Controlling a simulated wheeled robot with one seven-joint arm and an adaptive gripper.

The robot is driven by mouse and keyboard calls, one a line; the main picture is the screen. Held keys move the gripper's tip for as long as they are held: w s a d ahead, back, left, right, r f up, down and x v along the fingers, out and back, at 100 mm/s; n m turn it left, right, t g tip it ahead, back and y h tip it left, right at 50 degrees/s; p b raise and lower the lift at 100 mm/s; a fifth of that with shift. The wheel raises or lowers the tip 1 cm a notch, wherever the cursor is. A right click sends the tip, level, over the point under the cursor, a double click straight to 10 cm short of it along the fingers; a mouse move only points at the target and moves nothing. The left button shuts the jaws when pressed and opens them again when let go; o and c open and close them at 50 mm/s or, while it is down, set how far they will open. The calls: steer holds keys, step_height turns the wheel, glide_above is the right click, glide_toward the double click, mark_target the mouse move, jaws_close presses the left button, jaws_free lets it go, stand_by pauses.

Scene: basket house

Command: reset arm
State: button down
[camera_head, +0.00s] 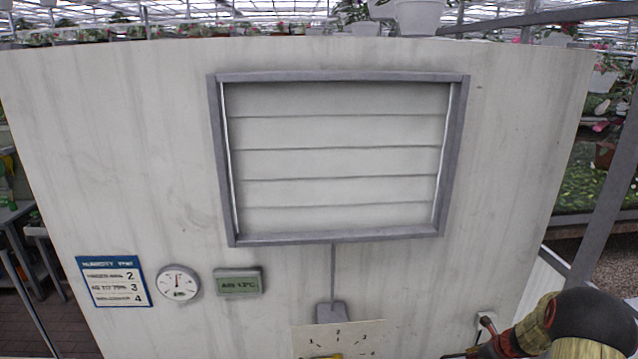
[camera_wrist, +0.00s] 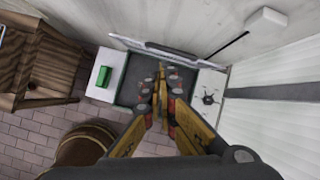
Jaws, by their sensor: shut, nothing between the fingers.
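My gripper (camera_wrist: 161,88) reaches up from the bottom of the wrist view. Its two yellow fingers with red and grey joints come together at the tips, shut with nothing between them. Below the fingers is a dark grey recessed surface with a pale rim. In the head view, part of my arm shows at the lower right corner.
A pale wall carries a framed slatted shutter (camera_head: 340,160), a humidity sign (camera_head: 113,282), a round gauge (camera_head: 178,283), a display (camera_head: 238,282) and a numbered dial plate (camera_head: 375,338). A wooden table (camera_wrist: 38,60), green block (camera_wrist: 103,76) and brown barrel (camera_wrist: 85,147) stand left.

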steer(key=s+a+r+n+b, duration=0.3)
steer(key=s+a+n+b, duration=0.6)
steer(key=s+a+n, duration=0.1)
steer(key=s+a+r+n+b, duration=0.3)
steer(key=s+a+n+b, duration=0.6)
steer(key=s, duration=0.6)
steer(key=s+a+r+n+h+b, duration=0.1)
steer(key=s+a+r+n+b, duration=0.2)
steer(key=s+a+n+b, duration=0.6)
steer(key=s+a+n, duration=0.3)
steer(key=s+a, duration=0.1)
steer(key=a, duration=0.2)
steer(key=shift+r+n+g, duration=0.3)
steer(key=shift+r+n, duration=0.1)
